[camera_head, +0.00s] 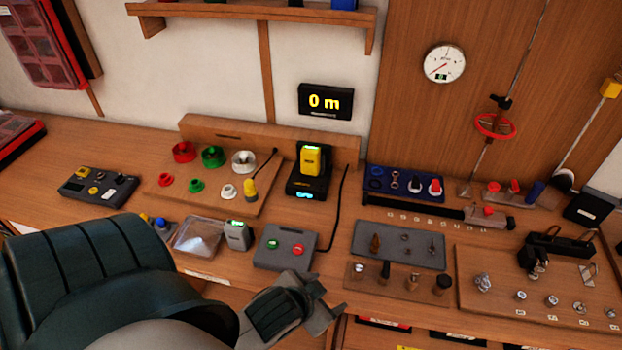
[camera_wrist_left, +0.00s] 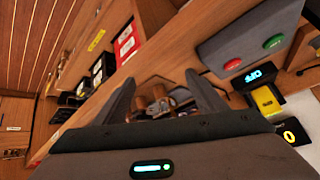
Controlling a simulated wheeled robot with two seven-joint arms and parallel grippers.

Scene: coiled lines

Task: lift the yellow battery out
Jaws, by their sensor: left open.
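The yellow battery (camera_head: 311,161) stands upright in a black charger (camera_head: 306,188) near the back of the bench, with a green light on its top. The charger has a lit blue display on its front. The battery (camera_wrist_left: 267,100) also shows at the right side of the left wrist view. My left gripper (camera_head: 331,297) is open and empty over the bench's front edge, well apart from the battery and nearer to me. Its two spread fingers (camera_wrist_left: 163,88) show in the left wrist view with nothing between them. My right gripper is not in view.
A grey box with red and green buttons (camera_head: 285,248) lies between my left gripper and the charger. A black cable (camera_head: 338,225) runs right of the charger. A blue tray (camera_head: 403,184) is farther right. A "0 m" display (camera_head: 325,102) hangs behind. A yellow-topped plug (camera_head: 250,190) is left of the charger.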

